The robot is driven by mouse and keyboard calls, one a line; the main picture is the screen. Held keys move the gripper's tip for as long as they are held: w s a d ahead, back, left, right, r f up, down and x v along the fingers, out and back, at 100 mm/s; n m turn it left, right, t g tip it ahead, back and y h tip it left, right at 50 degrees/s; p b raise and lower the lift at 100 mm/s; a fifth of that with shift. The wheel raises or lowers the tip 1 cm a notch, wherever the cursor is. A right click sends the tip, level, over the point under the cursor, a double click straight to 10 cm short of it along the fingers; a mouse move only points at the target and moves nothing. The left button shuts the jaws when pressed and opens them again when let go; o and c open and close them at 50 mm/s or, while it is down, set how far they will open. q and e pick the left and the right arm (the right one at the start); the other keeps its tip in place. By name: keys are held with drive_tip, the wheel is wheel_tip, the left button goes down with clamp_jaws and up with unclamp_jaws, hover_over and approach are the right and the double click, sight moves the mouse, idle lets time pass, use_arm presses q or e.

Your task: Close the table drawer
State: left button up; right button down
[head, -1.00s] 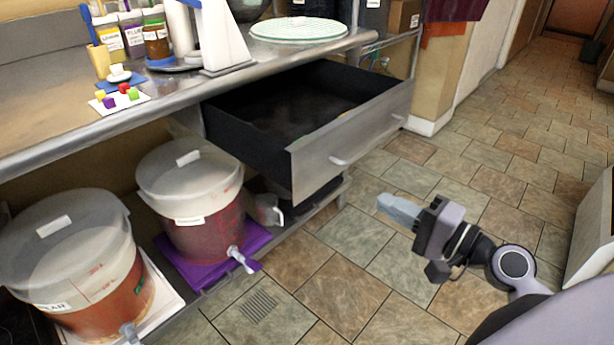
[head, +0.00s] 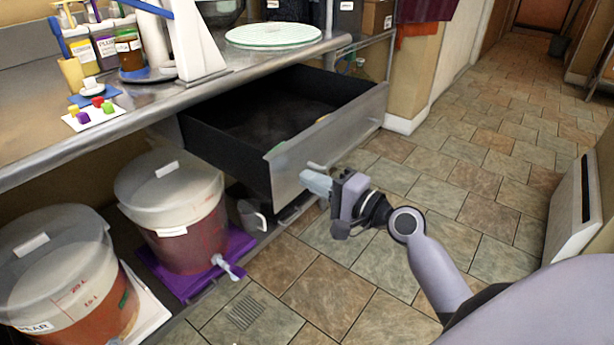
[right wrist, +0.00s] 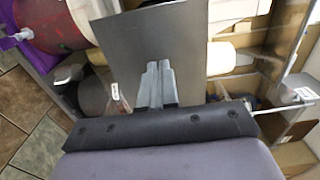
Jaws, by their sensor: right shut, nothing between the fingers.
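The table drawer is pulled well out from under the steel counter; its grey front panel (head: 335,143) faces me and its dark interior (head: 265,118) looks mostly empty. A small light handle (head: 317,166) sits on the front. My right gripper (head: 308,180) is shut and empty, its fingertips at the drawer front near the handle. In the right wrist view the shut fingers (right wrist: 157,80) point at the grey front panel (right wrist: 150,35); whether they touch it I cannot tell. My left gripper is not in view.
Two lidded buckets (head: 170,205) (head: 62,270) stand on the low shelf at left. The counter (head: 130,125) carries jars, a white stand and a round green-white mat (head: 287,32). The tiled floor (head: 440,165) is clear to the right, up to a white unit (head: 578,215).

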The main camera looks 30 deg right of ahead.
drive_tip(key=shift+x, duration=0.85)
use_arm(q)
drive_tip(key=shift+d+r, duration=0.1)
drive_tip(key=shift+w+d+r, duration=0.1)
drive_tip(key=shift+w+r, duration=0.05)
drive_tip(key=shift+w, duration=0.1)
